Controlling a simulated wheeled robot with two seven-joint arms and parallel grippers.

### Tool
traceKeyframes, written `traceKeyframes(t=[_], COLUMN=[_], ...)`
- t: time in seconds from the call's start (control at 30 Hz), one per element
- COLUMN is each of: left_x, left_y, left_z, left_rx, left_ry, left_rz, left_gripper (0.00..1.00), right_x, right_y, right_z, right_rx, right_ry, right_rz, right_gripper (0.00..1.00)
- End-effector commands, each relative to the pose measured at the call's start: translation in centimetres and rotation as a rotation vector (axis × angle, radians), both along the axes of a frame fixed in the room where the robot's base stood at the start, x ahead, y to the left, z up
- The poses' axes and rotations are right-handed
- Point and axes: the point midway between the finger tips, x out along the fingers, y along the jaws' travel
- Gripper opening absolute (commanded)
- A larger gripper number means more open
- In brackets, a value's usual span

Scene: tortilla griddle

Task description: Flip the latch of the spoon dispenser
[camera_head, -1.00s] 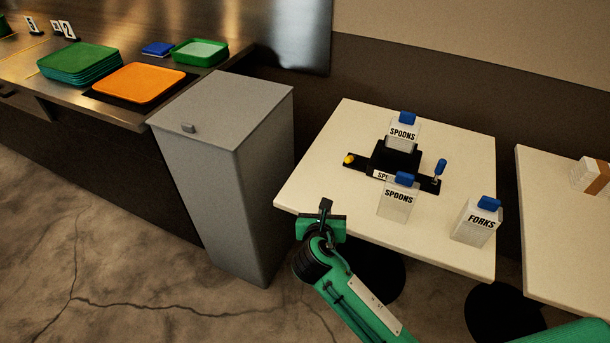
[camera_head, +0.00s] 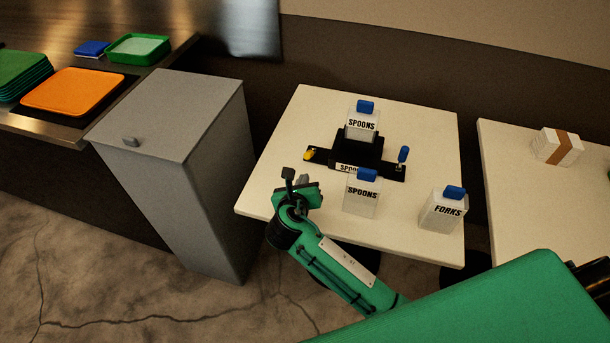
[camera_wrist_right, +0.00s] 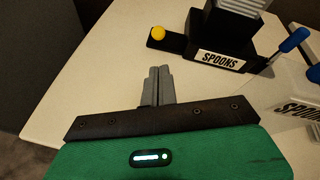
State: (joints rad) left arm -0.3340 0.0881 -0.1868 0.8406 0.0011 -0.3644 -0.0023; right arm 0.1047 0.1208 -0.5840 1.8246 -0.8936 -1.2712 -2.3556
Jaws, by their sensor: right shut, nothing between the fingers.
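The black spoon dispenser (camera_head: 368,152) stands on the white table, with a white SPOONS box (camera_head: 362,122) upright in its top. A yellow knob (camera_head: 309,154) is at its left end, and a lever with a blue handle (camera_head: 403,154) stands up at its right end. In the right wrist view the dispenser (camera_wrist_right: 222,59), yellow knob (camera_wrist_right: 158,33) and blue handle (camera_wrist_right: 294,40) show ahead of the fingers. My right gripper (camera_head: 304,180) is shut and empty at the table's front-left edge, apart from the dispenser; its fingers (camera_wrist_right: 158,72) point toward it. My left gripper is not in view.
A grey bin (camera_head: 170,120) is left of the table. The tabletop left of the dispenser is clear.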

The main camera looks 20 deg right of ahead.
Motion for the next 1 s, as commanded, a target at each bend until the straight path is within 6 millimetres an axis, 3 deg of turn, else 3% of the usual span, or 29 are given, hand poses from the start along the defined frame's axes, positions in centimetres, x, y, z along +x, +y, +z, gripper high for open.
traceKeyframes(t=[0.43, 1.0], left_x=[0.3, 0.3], left_y=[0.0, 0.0], left_z=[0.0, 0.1], left_rx=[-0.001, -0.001], left_ry=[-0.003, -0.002], left_rz=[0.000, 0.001], left_gripper=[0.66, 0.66], right_x=[6.1, 6.9], right_y=[-3.3, -3.8], right_z=[-2.7, -3.1], right_rx=[-0.001, 0.001], right_ry=[0.000, 0.002], right_rz=[-0.003, -0.001], right_gripper=[0.00, 0.00])
